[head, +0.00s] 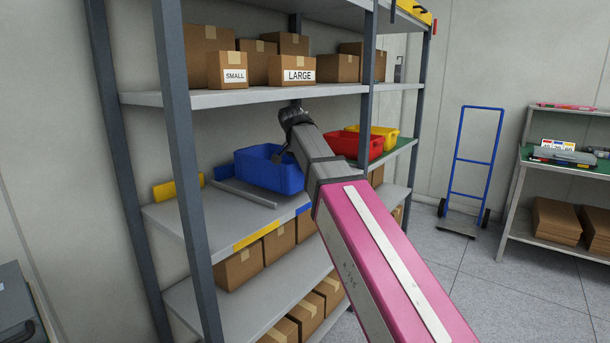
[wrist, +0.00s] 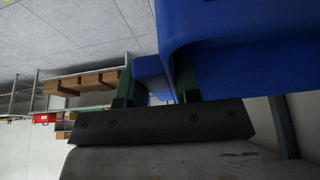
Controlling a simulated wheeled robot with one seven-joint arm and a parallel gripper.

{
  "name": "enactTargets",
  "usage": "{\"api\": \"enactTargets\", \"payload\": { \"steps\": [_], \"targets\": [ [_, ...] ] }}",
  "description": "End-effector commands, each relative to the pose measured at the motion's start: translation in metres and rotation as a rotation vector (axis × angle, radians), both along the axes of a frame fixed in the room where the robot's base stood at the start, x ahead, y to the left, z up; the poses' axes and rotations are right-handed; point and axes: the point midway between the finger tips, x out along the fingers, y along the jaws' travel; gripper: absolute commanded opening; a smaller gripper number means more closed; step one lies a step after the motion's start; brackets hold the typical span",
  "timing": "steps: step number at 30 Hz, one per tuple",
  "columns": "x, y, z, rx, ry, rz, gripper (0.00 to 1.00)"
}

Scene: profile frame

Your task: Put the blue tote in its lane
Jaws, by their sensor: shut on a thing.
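The blue tote (head: 268,170) is upright at the middle shelf (head: 205,222), on the right side of a grey divider rail (head: 245,193). I cannot tell whether it rests on the shelf or hangs just above it. In the wrist view, my gripper's fingers (wrist: 156,88) are shut on part of the blue tote (wrist: 235,60), which fills the upper right. A blue label (head: 304,209) is on the shelf's front edge right of the rail; a yellow label (head: 257,234) is left of it.
A red tote (head: 357,146) and a yellow tote (head: 384,134) stand farther right on the shelving. Cardboard boxes (head: 300,69) fill the shelf above, close over the tote. A grey upright post (head: 180,150) stands at front left. The shelf left of the rail is bare.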

Motion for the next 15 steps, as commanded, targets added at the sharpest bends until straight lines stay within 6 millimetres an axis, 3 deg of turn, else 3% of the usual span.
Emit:
{"api": "enactTargets", "payload": {
  "steps": [15],
  "targets": [
    [0.001, 0.002, -0.036, 0.001, -0.002, -0.001, 0.0]
  ]
}}
